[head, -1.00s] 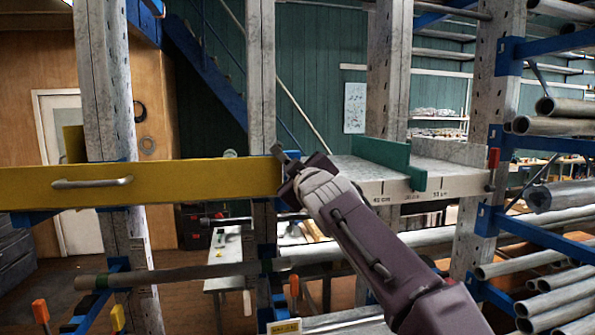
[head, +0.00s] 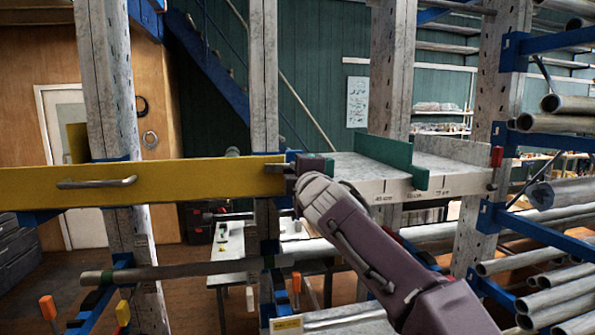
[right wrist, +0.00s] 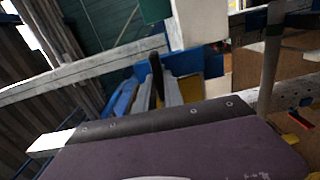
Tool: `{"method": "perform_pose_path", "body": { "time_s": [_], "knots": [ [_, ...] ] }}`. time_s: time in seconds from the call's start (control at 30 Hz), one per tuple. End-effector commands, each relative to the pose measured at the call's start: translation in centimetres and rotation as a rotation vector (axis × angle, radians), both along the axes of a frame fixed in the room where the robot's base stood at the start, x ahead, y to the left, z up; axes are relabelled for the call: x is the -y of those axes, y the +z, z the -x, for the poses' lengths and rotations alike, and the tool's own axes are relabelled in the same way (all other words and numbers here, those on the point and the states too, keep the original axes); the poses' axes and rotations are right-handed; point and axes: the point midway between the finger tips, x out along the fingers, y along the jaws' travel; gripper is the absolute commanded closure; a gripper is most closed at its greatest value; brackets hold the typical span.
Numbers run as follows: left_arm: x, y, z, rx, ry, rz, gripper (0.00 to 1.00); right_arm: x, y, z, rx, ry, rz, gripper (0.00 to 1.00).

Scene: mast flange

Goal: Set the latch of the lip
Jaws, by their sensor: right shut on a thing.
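The yellow lip (head: 200,180) is a long level bar across the left half of the head view, with a grey pull handle (head: 97,183) on its face. My right gripper (head: 288,174) is at the lip's right end, beside the grey shelf tray. It is shut on a small dark part there, which looks like the latch; the jaws hide most of it. In the right wrist view a dark upright lever (right wrist: 156,74) stands among blue and yellow parts, just past the gripper's dark body. My left gripper is not in view.
The grey tray (head: 365,182) with length marks and a green divider (head: 392,158) is right of my gripper. Steel uprights (head: 262,110) stand close behind the lip. Blue arms with pipes (head: 555,195) fill the right side. A dark rod (head: 180,271) lies below.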

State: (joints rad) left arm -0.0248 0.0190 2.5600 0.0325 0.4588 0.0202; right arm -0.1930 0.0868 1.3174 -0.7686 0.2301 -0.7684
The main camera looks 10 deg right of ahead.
Motion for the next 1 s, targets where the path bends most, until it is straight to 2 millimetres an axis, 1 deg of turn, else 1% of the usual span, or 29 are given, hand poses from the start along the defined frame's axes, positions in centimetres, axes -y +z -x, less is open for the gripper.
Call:
{"method": "perform_pose_path", "body": {
  "time_s": [0.23, 0.7, 0.73, 0.77, 0.8, 1.0],
  "knots": [
    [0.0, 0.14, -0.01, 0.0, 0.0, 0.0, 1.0, -0.08, 0.1, 0.03, 0.005, 0.003, 0.054, 1.0],
    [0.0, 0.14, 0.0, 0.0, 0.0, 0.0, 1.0, -0.09, 0.05, 0.02, 0.005, 0.003, 0.065, 1.0],
    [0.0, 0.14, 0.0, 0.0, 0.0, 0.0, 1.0, -0.09, 0.05, 0.02, 0.005, 0.003, 0.065, 0.79],
    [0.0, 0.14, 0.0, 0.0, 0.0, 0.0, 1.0, -0.08, 0.04, 0.02, 0.005, 0.003, 0.064, 0.71],
    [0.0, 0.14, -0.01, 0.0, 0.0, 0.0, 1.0, -0.08, 0.03, 0.01, 0.004, 0.002, 0.064, 0.65],
    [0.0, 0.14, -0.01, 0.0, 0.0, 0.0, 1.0, -0.04, -0.01, 0.0, 0.003, 0.001, 0.063, 0.65]
  ]
}}
